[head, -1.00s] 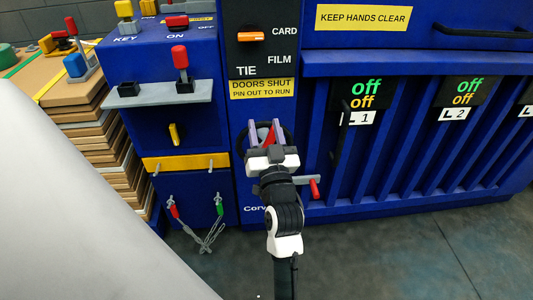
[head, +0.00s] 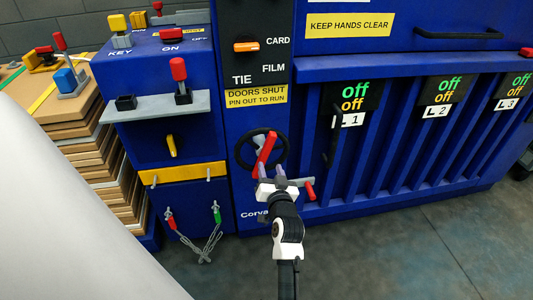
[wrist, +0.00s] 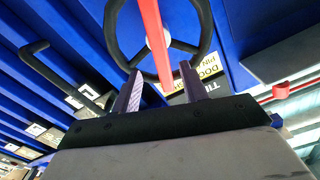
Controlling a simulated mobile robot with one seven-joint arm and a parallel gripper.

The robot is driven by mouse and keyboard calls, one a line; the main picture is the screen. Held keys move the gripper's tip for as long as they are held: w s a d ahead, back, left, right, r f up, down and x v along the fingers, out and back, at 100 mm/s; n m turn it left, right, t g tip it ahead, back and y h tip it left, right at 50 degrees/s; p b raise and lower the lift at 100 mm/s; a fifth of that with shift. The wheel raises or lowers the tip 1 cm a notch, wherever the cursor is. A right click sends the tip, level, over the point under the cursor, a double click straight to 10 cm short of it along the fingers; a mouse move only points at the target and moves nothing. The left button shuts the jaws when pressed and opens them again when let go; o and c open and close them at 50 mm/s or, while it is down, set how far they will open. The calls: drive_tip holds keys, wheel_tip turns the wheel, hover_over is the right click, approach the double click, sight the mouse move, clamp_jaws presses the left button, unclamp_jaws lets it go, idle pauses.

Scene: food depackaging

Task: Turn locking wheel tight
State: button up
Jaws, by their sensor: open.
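The locking wheel (head: 245,150) is a black spoked ring with a red bar across it, on the blue machine's front. In the wrist view the wheel (wrist: 205,30) fills the top middle, and its red bar (wrist: 155,35) runs down from the top edge between my fingers. My gripper (head: 271,176) is open just below and in front of the wheel. In the wrist view my gripper (wrist: 160,85) shows two purple fingers apart, with the red bar between them in the picture; I cannot tell whether they touch it.
A red-ended lever (head: 310,190) sticks out right of my gripper. A grey shelf (head: 150,108) with a red-topped switch (head: 180,75) juts out at left. A chain (head: 203,245) with red and green pins hangs at lower left.

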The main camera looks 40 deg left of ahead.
sight(266, 155)
drive_tip(key=p+x, duration=0.1)
drive_tip(key=x, duration=0.5)
drive_tip(key=shift+w+a, duration=0.25)
drive_tip(key=shift+a, duration=0.1)
clamp_jaws()
